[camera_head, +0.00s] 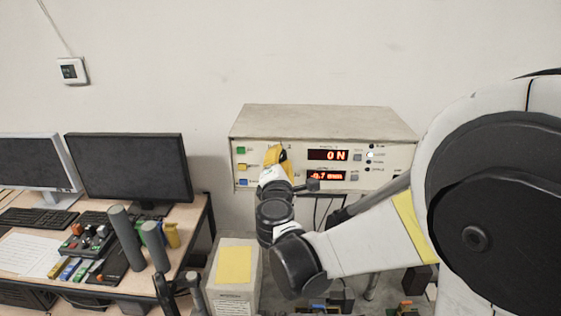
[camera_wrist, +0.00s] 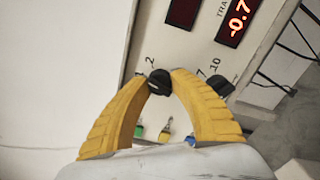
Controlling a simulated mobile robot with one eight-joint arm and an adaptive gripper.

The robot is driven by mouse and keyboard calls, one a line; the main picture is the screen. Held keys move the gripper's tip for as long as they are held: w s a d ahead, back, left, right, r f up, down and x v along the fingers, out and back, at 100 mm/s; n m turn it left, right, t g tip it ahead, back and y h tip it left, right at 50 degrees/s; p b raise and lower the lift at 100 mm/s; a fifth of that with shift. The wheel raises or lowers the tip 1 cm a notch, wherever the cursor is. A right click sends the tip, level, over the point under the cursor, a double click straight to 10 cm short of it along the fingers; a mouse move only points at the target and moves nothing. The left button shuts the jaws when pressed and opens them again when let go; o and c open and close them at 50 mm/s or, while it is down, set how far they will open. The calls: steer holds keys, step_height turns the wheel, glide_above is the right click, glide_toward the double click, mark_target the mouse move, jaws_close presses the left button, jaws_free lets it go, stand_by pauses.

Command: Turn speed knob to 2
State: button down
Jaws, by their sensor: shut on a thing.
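The small black speed knob (camera_wrist: 160,81) sits between my fingertips in the wrist view. My gripper (camera_wrist: 163,76) has two yellow ribbed fingers, shut on the knob from both sides. Printed numbers 1, 2, 7 and 10 show on the panel around the fingers; the 2 is just above the knob. I cannot clearly tell where the knob's pointer aims. In the head view my gripper (camera_head: 281,156) is at the left part of the control box's front (camera_head: 247,142), and it hides the knob there.
A second dark knob (camera_wrist: 221,86) is close to the right finger. Green, yellow and blue buttons (camera_wrist: 138,131) lie behind the fingers. The red displays (camera_head: 327,155) read ON and -0.7. Monitors (camera_head: 130,167) stand on a desk at left. A beige box with a yellow label (camera_head: 234,265) is below.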

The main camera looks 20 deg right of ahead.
steer(key=m+b, duration=0.1)
steer(key=m, duration=0.4)
steer(key=shift+b, duration=0.35)
steer(key=shift+m, duration=0.4)
steer(key=c, duration=1.1)
jaws_free()
steer(key=v, duration=1.2)
